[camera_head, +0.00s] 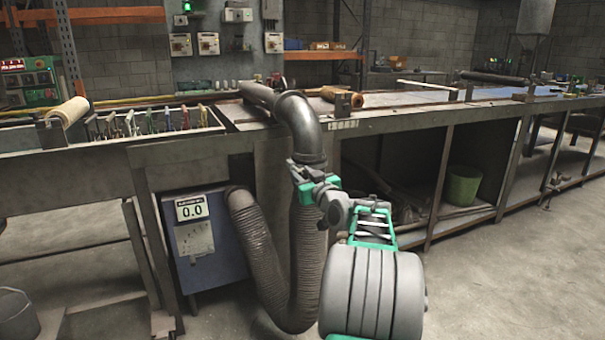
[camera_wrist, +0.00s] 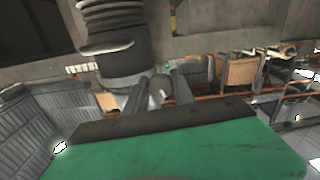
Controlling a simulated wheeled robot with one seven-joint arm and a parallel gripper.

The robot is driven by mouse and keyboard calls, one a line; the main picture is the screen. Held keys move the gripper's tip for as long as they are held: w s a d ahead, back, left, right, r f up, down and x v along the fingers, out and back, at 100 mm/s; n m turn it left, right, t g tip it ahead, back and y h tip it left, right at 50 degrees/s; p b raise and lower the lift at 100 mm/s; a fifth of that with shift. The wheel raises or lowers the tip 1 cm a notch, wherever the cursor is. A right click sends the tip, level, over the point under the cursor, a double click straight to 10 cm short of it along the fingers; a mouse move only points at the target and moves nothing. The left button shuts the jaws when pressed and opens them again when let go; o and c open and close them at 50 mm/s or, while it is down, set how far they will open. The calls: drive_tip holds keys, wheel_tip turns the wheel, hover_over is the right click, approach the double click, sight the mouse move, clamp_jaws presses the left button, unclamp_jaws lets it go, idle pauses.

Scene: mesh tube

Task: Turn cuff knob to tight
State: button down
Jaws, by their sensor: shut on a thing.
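My gripper (camera_head: 316,184) is at the cuff (camera_head: 307,160), where the grey metal elbow pipe meets the ribbed hose (camera_head: 308,250). In the wrist view, the two fingers of my gripper (camera_wrist: 168,88) are closed around a small light knob (camera_wrist: 158,86) at the side of the cuff (camera_wrist: 127,72). The knob is mostly covered by the fingers, and its turn position cannot be read. In the head view the knob is hidden by my gripper.
A blue machine (camera_head: 212,240) with a display reading 0.0 stands under the bench to the left. The long metal workbench (camera_head: 400,122) runs behind the hose. A green bucket (camera_head: 463,186) sits on the lower shelf. The floor (camera_head: 500,285) at right is clear.

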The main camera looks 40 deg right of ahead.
drive_tip(key=m+p, duration=0.2)
drive_tip(key=m, duration=0.2)
drive_tip(key=shift+r+m, duration=0.1)
drive_tip(key=shift+m, duration=0.2)
drive_tip(key=m+p, duration=0.3)
drive_tip(key=m, duration=0.2)
drive_tip(key=m+p, duration=0.4)
drive_tip(key=m, duration=0.1)
drive_tip(key=shift+r, duration=0.1)
drive_tip(key=m+p, duration=0.4)
drive_tip(key=shift+m, duration=0.3)
drive_tip(key=m+p, duration=0.8)
drive_tip(key=m, duration=0.1)
drive_tip(key=m+p, duration=0.5)
drive_tip(key=shift+m+p, duration=1.25)
drive_tip(key=shift+m, duration=0.95)
